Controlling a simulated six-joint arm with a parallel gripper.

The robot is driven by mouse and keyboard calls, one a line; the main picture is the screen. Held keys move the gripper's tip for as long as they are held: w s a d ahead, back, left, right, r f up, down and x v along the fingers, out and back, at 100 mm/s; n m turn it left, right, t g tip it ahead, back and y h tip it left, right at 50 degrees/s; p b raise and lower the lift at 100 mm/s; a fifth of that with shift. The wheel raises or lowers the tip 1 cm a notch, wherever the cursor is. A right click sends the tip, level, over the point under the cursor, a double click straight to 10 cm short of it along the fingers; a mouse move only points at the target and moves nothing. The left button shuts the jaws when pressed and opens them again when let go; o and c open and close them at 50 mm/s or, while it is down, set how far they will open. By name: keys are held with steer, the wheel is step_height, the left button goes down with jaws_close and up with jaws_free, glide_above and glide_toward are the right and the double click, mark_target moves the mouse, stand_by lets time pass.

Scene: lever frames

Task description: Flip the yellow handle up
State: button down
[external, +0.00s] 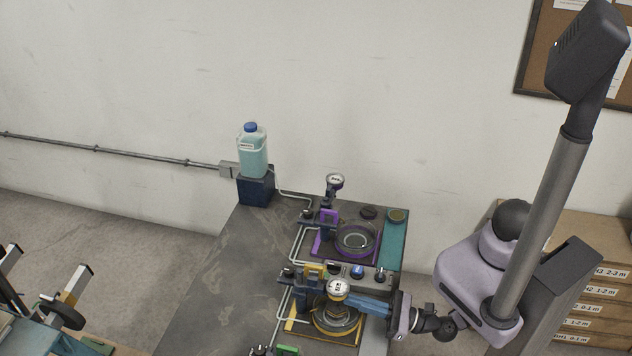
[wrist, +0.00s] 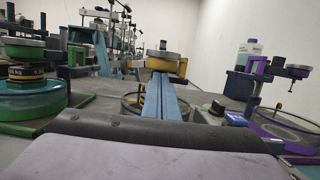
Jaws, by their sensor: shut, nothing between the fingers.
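The yellow handle (external: 316,270) stands up as a small bracket at the back of the yellow-framed station, left of a round gauge (external: 338,287). In the wrist view, yellow parts (wrist: 168,66) show just beyond my fingertips, under a round disc; I cannot tell which of them is the handle. My gripper (external: 350,299) has blue fingers, shut and empty, reaching in from the right over the yellow station's round dish. In the wrist view the shut fingers (wrist: 163,82) point at the yellow parts. I cannot tell whether they touch.
A purple station (external: 356,238) stands behind, and a green one (external: 287,350) is partly cut off in front. In the wrist view the green station (wrist: 30,95) is left, the purple one (wrist: 290,130) right. A bottle (external: 252,152) stands at the back left. The table's left side is clear.

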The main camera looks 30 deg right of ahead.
step_height(320, 180, up, 5)
steer(key=p, duration=0.3)
steer(key=shift+f, duration=0.1)
steer(key=shift+s+f, duration=0.1)
steer(key=shift+s+d+f, duration=0.25)
steer(key=shift+s, duration=0.05)
steer(key=f+v, duration=0.1)
steer(key=v, duration=0.8)
stand_by(0.4)
steer(key=shift+w+d, duration=0.1)
